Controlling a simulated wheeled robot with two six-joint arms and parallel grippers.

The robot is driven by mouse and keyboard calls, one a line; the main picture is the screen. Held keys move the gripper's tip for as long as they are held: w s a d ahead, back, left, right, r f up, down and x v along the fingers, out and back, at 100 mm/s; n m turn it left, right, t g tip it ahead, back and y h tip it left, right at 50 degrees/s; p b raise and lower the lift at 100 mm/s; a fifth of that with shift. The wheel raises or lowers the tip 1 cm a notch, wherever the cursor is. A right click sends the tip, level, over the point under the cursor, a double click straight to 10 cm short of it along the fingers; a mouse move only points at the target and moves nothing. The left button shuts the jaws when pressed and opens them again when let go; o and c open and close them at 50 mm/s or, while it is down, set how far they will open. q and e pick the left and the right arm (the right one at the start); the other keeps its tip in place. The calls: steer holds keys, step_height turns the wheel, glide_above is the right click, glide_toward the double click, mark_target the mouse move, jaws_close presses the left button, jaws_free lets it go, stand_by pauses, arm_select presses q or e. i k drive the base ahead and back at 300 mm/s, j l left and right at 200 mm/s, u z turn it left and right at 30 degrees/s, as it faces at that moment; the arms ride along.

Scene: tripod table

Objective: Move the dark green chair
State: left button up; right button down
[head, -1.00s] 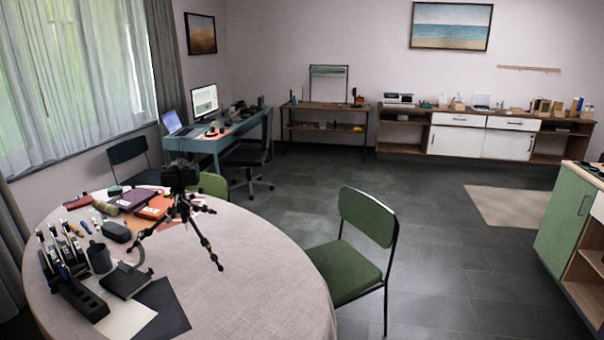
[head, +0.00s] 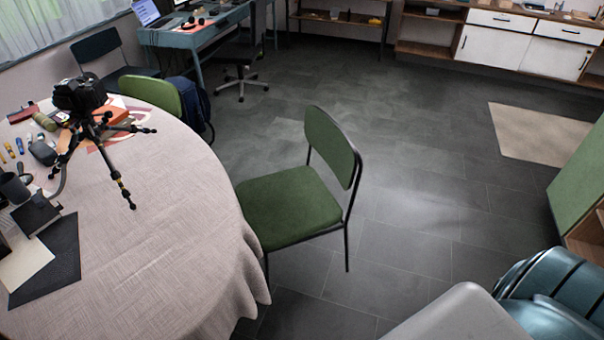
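A dark green chair (head: 285,208) with a thin black metal frame stands upright on the grey floor at the right side of the round table. Its seat is toward the table and its backrest is on the far right side. The front of the seat is close to the tablecloth edge; I cannot tell if they touch. A second green chair (head: 152,95) stands behind the table, its seat hidden. Neither of my grippers is in view.
The round table (head: 165,190) has a pale cloth and carries a camera on a small tripod (head: 98,118). A dark bag (head: 190,105) is beside the second green chair. A beige rug (head: 540,133) and green cabinet (head: 578,185) are at right. Floor right of the chair is clear.

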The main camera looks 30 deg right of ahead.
mark_target(284, 209)
steer(key=l+u, duration=0.2)
steer(key=l, duration=0.3)
steer(key=l+u, duration=0.2)
steer(key=l, duration=0.3)
steer(key=l+u, duration=0.2)
steer(key=l, duration=0.3)
steer(key=l+u, duration=0.2)
steer(key=l, duration=0.3)
steer(key=k+l+u, duration=0.15)
steer(key=l, duration=0.3)
steer(key=k+l+u, duration=0.2)
steer(key=l, duration=0.3)
steer(key=l+u, duration=0.2)
steer(key=l, duration=0.25)
